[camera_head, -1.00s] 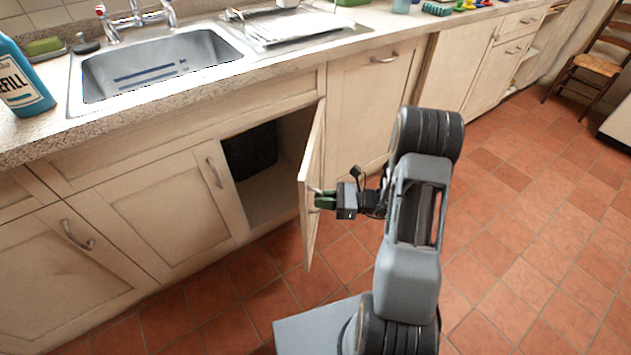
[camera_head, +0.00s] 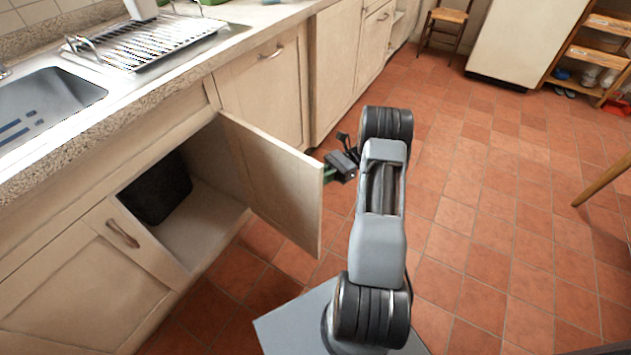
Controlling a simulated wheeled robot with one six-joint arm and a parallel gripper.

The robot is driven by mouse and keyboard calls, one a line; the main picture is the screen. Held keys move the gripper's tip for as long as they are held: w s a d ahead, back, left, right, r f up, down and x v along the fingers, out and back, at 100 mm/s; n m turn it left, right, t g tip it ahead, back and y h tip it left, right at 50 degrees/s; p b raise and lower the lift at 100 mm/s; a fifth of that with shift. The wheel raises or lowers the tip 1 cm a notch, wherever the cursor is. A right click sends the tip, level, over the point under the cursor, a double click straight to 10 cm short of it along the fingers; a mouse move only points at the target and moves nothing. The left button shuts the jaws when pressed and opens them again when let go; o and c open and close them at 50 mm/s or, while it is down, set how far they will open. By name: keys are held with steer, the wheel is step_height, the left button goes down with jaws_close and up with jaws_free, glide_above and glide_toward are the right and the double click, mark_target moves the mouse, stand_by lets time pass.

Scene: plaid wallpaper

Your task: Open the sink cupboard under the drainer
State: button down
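The sink cupboard door (camera_head: 275,185) under the drainer (camera_head: 145,42) stands wide open, swung out from its hinged right edge. The cupboard interior (camera_head: 200,222) shows, with a dark bin (camera_head: 157,188) inside. My gripper (camera_head: 330,174) is at the free edge of the door, on its far side. Its green fingertips are partly hidden behind the door edge. The door's handle is hidden, so I cannot tell whether the fingers are closed on it.
A closed cupboard door (camera_head: 95,290) with a handle is at the lower left. The sink (camera_head: 45,100) is set in the worktop above. A chair (camera_head: 445,25) and a shelf unit (camera_head: 597,50) stand far back.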

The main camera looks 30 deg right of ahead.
steer(key=shift+w+d, duration=0.25)
steer(key=c, duration=1.2)
jaws_free()
steer(key=shift+d, duration=0.1)
steer(key=s+a+r+p, duration=0.4)
steer(key=s+r+p, duration=0.2)
steer(key=s+r, duration=0.7)
steer(key=shift+s, duration=0.25)
